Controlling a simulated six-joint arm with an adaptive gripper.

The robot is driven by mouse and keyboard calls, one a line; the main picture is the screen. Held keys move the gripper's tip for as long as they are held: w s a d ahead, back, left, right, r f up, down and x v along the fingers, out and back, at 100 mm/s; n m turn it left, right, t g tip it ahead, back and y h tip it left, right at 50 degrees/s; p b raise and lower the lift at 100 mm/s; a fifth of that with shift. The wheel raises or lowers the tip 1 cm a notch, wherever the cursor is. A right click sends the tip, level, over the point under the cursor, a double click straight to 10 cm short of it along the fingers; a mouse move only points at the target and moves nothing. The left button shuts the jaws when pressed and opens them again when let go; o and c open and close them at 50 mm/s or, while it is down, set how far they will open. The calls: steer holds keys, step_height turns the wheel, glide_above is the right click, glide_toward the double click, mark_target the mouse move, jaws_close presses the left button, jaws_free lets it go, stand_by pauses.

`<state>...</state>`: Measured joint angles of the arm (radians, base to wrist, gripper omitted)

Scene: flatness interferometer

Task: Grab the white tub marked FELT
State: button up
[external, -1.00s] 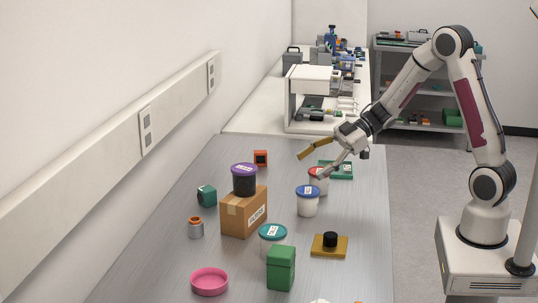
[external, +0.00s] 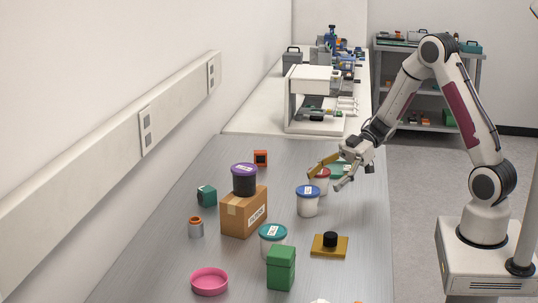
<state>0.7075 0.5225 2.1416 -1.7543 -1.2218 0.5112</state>
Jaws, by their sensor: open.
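Several lidded tubs stand on the grey table. A white tub with a blue lid (external: 308,203) stands upright near the middle; its front label is too small to read. A white tub with a red lid (external: 321,182) stands behind it, partly hidden by my gripper. A tub with a teal lid (external: 272,238) stands nearer the front, and its label cannot be read. I cannot tell which tub is marked FELT. My gripper (external: 324,176) is open, its fingers beside and around the red-lidded tub; contact cannot be told.
A cardboard box (external: 236,216) bears a dark tub with a purple lid (external: 244,180). A green box (external: 281,268), a pink dish (external: 209,281) and a yellow block with a black knob (external: 329,247) stand in front.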

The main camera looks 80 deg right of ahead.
mark_target(312, 188)
steer(key=shift+x, duration=1.05)
steer(key=shift+x, duration=2.6)
steer(key=shift+w+d, duration=0.1)
steer(key=shift+w, duration=0.05)
steer(key=c, duration=1.2)
